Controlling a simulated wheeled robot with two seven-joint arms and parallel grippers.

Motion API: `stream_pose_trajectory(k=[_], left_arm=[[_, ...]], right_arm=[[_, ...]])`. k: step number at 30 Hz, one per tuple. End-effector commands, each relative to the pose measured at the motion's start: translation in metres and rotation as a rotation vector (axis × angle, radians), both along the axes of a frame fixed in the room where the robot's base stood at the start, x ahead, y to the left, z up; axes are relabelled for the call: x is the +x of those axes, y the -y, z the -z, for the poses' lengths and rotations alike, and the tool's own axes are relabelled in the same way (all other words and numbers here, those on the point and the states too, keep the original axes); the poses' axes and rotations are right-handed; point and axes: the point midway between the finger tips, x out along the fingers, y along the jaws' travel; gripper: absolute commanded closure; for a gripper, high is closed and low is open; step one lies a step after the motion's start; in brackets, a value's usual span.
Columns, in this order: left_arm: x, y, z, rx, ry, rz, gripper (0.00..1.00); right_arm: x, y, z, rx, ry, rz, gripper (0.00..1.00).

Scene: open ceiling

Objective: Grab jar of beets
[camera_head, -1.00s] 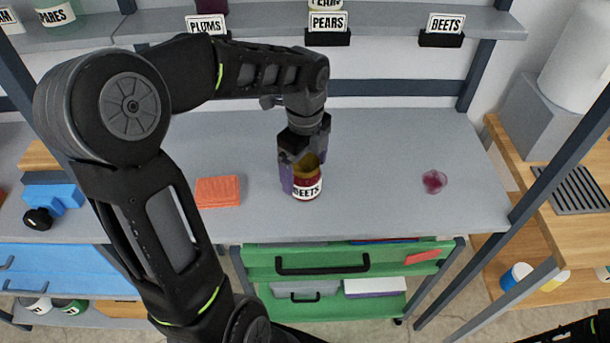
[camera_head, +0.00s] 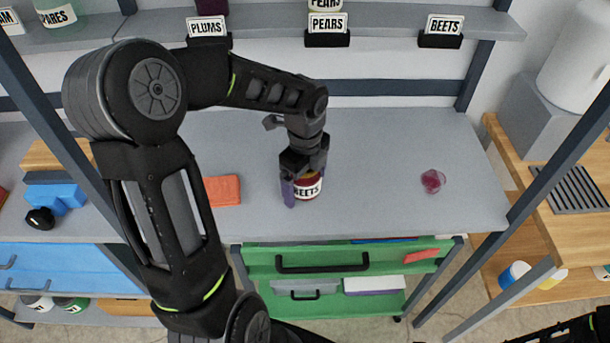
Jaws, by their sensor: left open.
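The jar of beets (camera_head: 308,187) stands upright on the grey workbench, with a white BEETS label and dark red contents. My left gripper (camera_head: 303,180) points down over the jar from above. Its fingers are open; one purple-padded finger reaches down along the jar's left side. The gripper hides the jar's top, and the far finger is hard to make out. My right gripper is not clearly visible; only a dark part of my right arm shows at the lower right corner.
An orange cloth or block (camera_head: 222,190) lies left of the jar, partly behind my arm. A small dark red translucent object (camera_head: 432,181) lies to the right. A shelf with PLUMS, PEARS and BEETS (camera_head: 443,28) signs runs above the bench (camera_head: 380,150). Green drawers (camera_head: 350,262) sit below.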

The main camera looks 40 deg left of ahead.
Motion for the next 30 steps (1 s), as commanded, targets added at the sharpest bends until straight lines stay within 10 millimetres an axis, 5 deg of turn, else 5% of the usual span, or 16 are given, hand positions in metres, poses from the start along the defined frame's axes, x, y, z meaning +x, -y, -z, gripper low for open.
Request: stream_pose_trajectory(k=[7,30], left_arm=[[0.0001,-0.0001,-0.0003,0.000,0.000,0.000,0.09],[0.0001,-0.0001,-0.0004,0.000,0.000,0.000,0.72]], right_arm=[[0.0000,-0.0001,0.0000,0.000,0.000,0.000,0.64],[0.0001,0.0000,-0.0001,0.000,0.000,0.000,0.64]])
